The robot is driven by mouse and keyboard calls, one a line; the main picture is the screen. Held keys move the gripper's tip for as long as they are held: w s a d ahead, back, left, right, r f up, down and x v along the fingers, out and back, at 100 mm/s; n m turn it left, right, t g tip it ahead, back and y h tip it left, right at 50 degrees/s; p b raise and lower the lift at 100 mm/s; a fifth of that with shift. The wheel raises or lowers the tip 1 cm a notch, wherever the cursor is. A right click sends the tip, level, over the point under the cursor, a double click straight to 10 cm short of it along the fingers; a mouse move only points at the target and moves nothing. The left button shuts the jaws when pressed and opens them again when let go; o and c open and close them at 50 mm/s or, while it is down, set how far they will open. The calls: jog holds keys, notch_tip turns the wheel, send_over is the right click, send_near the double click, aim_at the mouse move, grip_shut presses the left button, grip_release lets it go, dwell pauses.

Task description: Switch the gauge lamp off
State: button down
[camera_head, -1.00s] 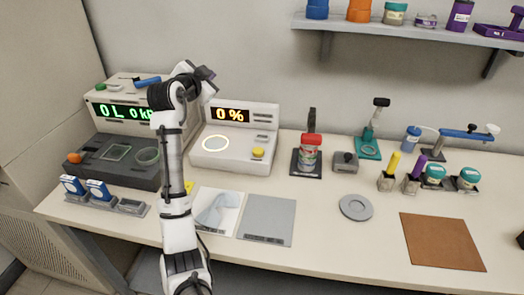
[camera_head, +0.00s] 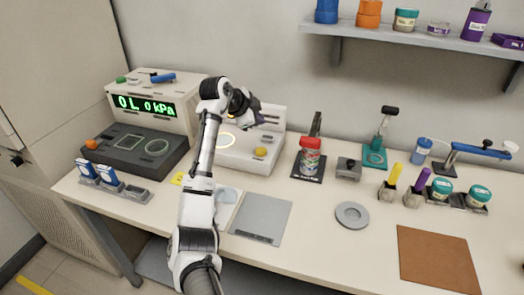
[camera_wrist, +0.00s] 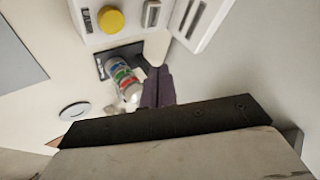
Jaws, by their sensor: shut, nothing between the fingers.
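A white instrument (camera_head: 262,157) with a glowing ring (camera_head: 227,139) and a yellow button (camera_head: 261,152) stands at the back of the bench; it also shows at the top of the wrist view, with its yellow button (camera_wrist: 110,20). My arm hides its number display. Left of it, a beige and dark-grey instrument has a lit green display (camera_head: 146,107) reading "0 L 0 kPa". I cannot tell which lit part is the gauge lamp. My gripper (camera_head: 256,106) is shut and empty, in front of the white instrument's upper part. Its dark fingers (camera_wrist: 158,88) show in the wrist view.
A red-capped can (camera_head: 311,158) stands right of the white instrument; it also shows in the wrist view (camera_wrist: 124,78). A grey block (camera_head: 348,169) and a grey ring (camera_head: 352,215) lie further right. A shelf (camera_head: 420,37) with jars hangs above. A grey mat (camera_head: 262,218) lies in front.

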jog(key=shift+f, duration=0.1)
jog(key=b, duration=0.6)
send_near(262, 149)
jog(key=shift+w+d+f, duration=0.65)
jog(key=shift+w+d, duration=0.25)
jog(key=shift+w, duration=0.15)
jog(key=shift+w+d+f, duration=0.65)
jog(key=shift+w+d, duration=0.25)
jog(key=shift+w, duration=0.1)
jog(key=shift+f, duration=0.45)
jog(key=shift+f+b, duration=0.35)
jog(key=shift+f, duration=0.55)
dwell(0.8)
jog(key=shift+r, duration=0.15)
jog(key=shift+r+p, duration=0.85)
jog(key=shift+r, duration=0.3)
jog(key=shift+r, duration=0.1)
jog(key=shift+r+p, duration=1.65)
jog(key=shift+r, duration=0.75)
